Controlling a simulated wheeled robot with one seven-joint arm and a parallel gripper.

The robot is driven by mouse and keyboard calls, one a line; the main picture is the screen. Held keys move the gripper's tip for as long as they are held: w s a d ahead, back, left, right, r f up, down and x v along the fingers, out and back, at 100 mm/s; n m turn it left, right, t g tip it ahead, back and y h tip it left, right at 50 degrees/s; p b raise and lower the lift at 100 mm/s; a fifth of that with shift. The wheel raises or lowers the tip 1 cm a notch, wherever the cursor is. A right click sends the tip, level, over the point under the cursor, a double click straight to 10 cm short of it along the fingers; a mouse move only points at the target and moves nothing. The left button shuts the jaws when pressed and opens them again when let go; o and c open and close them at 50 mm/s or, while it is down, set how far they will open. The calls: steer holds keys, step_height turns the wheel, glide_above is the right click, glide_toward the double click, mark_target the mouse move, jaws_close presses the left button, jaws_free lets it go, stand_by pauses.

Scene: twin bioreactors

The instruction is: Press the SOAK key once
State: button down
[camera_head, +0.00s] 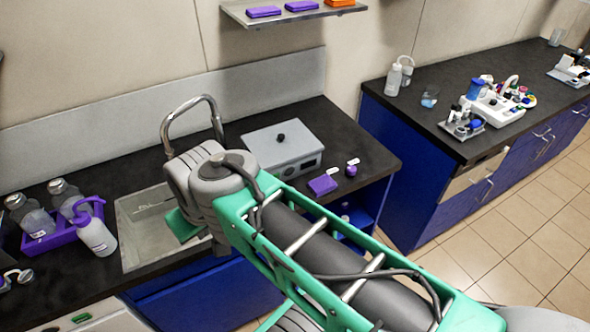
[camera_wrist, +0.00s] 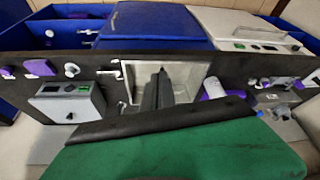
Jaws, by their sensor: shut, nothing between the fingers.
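No lettering is readable, so I cannot tell which key is SOAK. A white front panel (camera_head: 95,322) below the counter shows at the bottom left of the head view, cut off by the edge; in the wrist view it is the white appliance (camera_wrist: 235,22) at upper right, with a small green display (camera_wrist: 239,46). A grey lidded box (camera_head: 285,146) stands on the counter right of the sink; in the wrist view this box (camera_wrist: 68,104) also bears a small green display. My gripper (camera_wrist: 160,76) is shut and empty over the sink; my arm hides it in the head view.
The sink (camera_head: 145,225) has a curved metal tap (camera_head: 190,108). A purple rack (camera_head: 60,232) with bottles and a wash bottle (camera_head: 95,235) stand left of it. Small purple items lie before the grey box. The tiled floor (camera_head: 520,235) at right is clear.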

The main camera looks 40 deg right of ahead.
stand_by(0.3)
steer(key=w+d+f+m+y+b, duration=0.1)
steer(key=w+d+f+m, duration=0.3)
steer(key=d+f+m, duration=0.3)
steer(key=w+d+f+m, duration=0.3)
steer(key=d+f+m, duration=0.2)
steer(key=d+m, duration=0.3)
steer(key=s+d+f+m+t, duration=0.1)
steer(key=d+f+m+t, duration=0.1)
steer(key=d+f+m, duration=0.2)
steer(key=s+d+f+m+t, duration=0.2)
steer(key=d+f+m, duration=0.3)
steer(key=d+m, duration=0.5)
steer(key=m, duration=0.2)
steer(key=shift+s+d+f+m+t+h+b, duration=0.15)
steer(key=shift+d+f+m+t+h+b, duration=0.15)
steer(key=shift+d+m+t+h, duration=0.1)
